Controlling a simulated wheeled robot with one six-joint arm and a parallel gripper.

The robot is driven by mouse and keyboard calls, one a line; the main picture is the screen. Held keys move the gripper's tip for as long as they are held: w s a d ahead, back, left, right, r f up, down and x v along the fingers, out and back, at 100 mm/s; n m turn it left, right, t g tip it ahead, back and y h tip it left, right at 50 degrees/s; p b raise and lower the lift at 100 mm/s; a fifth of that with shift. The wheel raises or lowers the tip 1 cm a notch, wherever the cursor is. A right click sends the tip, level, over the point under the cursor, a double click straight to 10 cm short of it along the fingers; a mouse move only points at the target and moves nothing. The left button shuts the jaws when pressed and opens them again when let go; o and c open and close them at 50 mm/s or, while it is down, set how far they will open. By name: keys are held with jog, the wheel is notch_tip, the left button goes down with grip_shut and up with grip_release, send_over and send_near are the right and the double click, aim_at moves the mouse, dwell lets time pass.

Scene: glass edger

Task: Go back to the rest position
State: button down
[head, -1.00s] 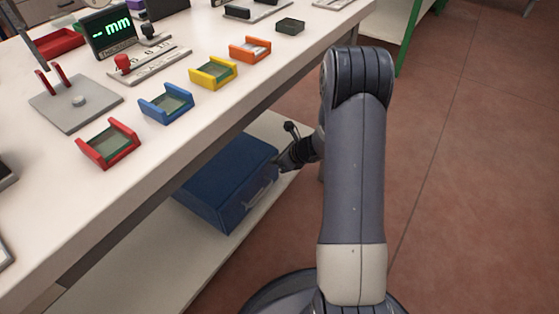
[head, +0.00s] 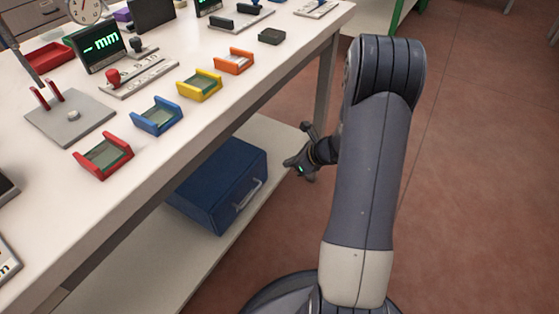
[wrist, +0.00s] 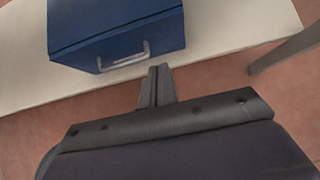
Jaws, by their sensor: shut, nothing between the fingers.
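My gripper (head: 302,164) is beside the workbench, near the lower shelf and to the right of the blue box. In the wrist view my gripper (wrist: 157,72) shows its two fingers pressed together with nothing between them. The blue box (head: 217,185) with a silver handle stands on the lower shelf, and it also shows in the wrist view (wrist: 125,28) just beyond the fingertips. The fingers appear apart from the box.
The white workbench (head: 183,122) holds red, blue (head: 157,116), yellow (head: 200,85) and orange (head: 234,62) holders, a digital display (head: 102,46) and a metal plate (head: 70,117). The lower shelf (head: 150,262) extends below. The reddish floor (head: 470,190) on the right is clear.

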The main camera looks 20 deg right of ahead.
jog(key=shift+v, duration=0.85)
jog(key=shift+f, duration=0.15)
jog(key=b, duration=0.4)
send_near(258, 165)
jog(key=x, duration=0.5)
jog(key=shift+d+f, duration=0.15)
jog(key=shift+f, duration=0.2)
jog(key=shift+w+a, duration=0.25)
jog(key=shift+w, duration=0.05)
